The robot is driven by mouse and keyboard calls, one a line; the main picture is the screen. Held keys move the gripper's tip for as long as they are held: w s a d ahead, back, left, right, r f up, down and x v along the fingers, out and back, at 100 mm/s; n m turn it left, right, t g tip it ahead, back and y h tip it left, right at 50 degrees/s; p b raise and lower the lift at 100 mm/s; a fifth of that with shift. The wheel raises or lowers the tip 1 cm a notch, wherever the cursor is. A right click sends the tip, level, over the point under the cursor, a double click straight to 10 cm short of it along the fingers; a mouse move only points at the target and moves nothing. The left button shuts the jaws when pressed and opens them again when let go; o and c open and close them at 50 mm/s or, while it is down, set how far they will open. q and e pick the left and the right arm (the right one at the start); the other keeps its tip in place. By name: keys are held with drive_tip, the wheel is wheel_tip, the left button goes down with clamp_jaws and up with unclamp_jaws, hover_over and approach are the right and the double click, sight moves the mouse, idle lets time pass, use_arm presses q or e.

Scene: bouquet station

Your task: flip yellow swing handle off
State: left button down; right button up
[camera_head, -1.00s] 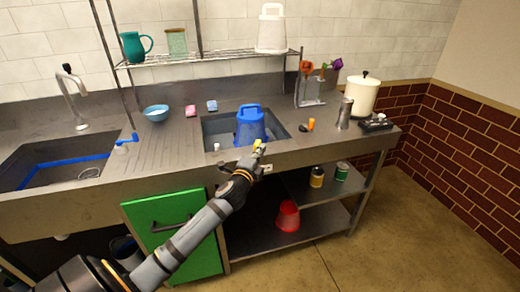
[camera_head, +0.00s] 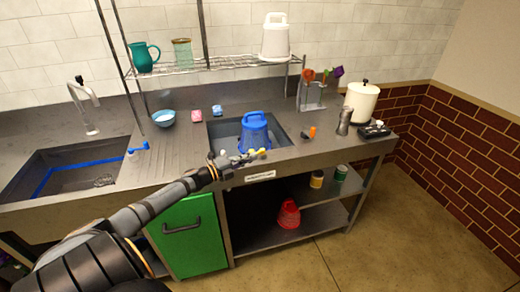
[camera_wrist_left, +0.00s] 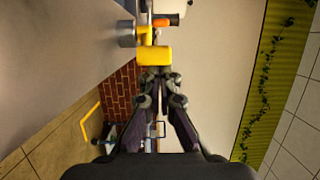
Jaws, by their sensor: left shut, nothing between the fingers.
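The yellow swing handle (camera_head: 262,151) is at the front edge of the counter, in front of the sink with the blue bucket. In the left wrist view a yellow block (camera_wrist_left: 154,56) stands just beyond my fingertips; it appears to be this handle. My left gripper (camera_head: 246,157) is shut and empty, to the left of the handle and pointing right towards it. The closed fingers also show in the left wrist view (camera_wrist_left: 160,74). I cannot tell whether the fingertips touch the handle. My right gripper is out of view.
The blue bucket (camera_head: 254,134) stands upside down in the small sink (camera_head: 286,140). An orange item (camera_head: 312,132) and a steel shaker (camera_head: 344,116) are to the right on the counter. A green cabinet door (camera_head: 187,238) is below my arm.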

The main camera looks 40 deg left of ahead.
use_arm(q)
drive_tip(key=shift+w+a+f+b, duration=0.15)
drive_tip(key=shift+a+b, duration=0.2)
drive_tip(key=shift+a, duration=0.3)
drive_tip(key=shift+w+a+f+b, duration=0.1)
drive_tip(key=shift+a+b, duration=0.25)
drive_tip(key=shift+a, duration=0.25)
drive_tip(key=shift+a+r, duration=0.25)
drive_tip(key=shift+b, duration=0.3)
